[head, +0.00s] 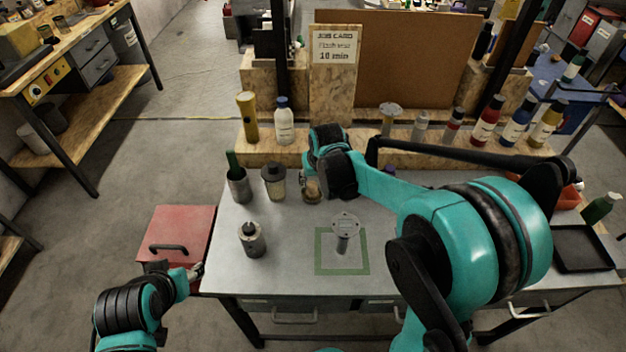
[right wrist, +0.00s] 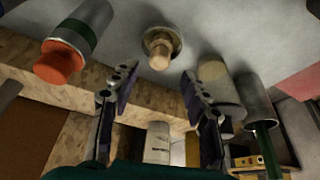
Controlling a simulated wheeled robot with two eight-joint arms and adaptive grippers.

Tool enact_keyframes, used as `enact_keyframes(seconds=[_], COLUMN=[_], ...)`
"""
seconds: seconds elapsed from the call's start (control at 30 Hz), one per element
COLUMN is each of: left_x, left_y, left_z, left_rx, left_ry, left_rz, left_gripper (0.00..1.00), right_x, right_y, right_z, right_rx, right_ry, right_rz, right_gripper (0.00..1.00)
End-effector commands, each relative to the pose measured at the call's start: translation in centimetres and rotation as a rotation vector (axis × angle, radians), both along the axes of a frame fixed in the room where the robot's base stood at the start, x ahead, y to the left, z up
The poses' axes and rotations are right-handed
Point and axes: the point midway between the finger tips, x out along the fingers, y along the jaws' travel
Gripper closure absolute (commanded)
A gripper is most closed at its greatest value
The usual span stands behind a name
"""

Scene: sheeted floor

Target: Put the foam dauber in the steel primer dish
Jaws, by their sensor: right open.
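A small round piece with a tan stub stands on the grey table, partly beside my right gripper in the head view (head: 312,195). It looks like the foam dauber (right wrist: 160,52), ringed by a paler round base; I cannot tell whether that base is its own pad or a dish. A steel disc on a stem (head: 345,225) stands inside a green square outline; I cannot tell whether it is the primer dish. My right gripper (right wrist: 158,95) is open and empty, its fingers either side of the line to the stub, apart from it. My left gripper (head: 196,271) is by the red box.
A wooden shelf with several bottles (head: 485,122) runs behind. A red box (head: 180,232) stands left; a black tray (head: 582,248) lies right.

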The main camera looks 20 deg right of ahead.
Motion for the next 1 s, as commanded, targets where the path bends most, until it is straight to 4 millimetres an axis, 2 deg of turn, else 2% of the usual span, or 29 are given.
enact_keyframes(seconds=[0.03, 0.13, 0.37, 0.47, 0.57, 0.73, 1.0], left_x=[0.0, 0.0, 0.0, 0.0, 0.0, 0.0, 0.0], left_y=[0.0, 0.0, 0.0, 0.0, 0.0, 0.0, 0.0], left_z=[0.7, 1.2, 1.6, 1.6, 1.6, 1.6, 1.6], left_rx=[0.000, 0.000, 0.000, 0.000, 0.000, 0.000, 0.000], left_ry=[0.000, 0.000, 0.000, 0.000, 0.000, 0.000, 0.000], left_rz=[0.000, 0.000, 0.000, 0.000, 0.000, 0.000, 0.000], left_gripper=[0.50, 0.50, 0.50, 0.50, 0.50, 0.50, 0.50], right_x=[-0.5, -1.1, -2.2, -3.6, -6.1, -11.4, -19.0], right_y=[0.0, 0.0, 0.0, 0.0, -0.1, -0.2, -0.3], right_z=[1.4, 2.9, 4.7, 5.6, 6.9, 8.6, 8.7], right_rx=[0.000, 0.000, 0.000, 0.000, 0.000, -0.001, -0.001], right_ry=[0.000, 0.000, -0.003, -0.016, -0.039, -0.092, -0.175], right_rz=[0.000, 0.000, 0.000, 0.001, 0.004, 0.008, 0.013], right_gripper=[0.54, 0.54, 0.54, 0.54, 0.54, 0.54, 0.54])
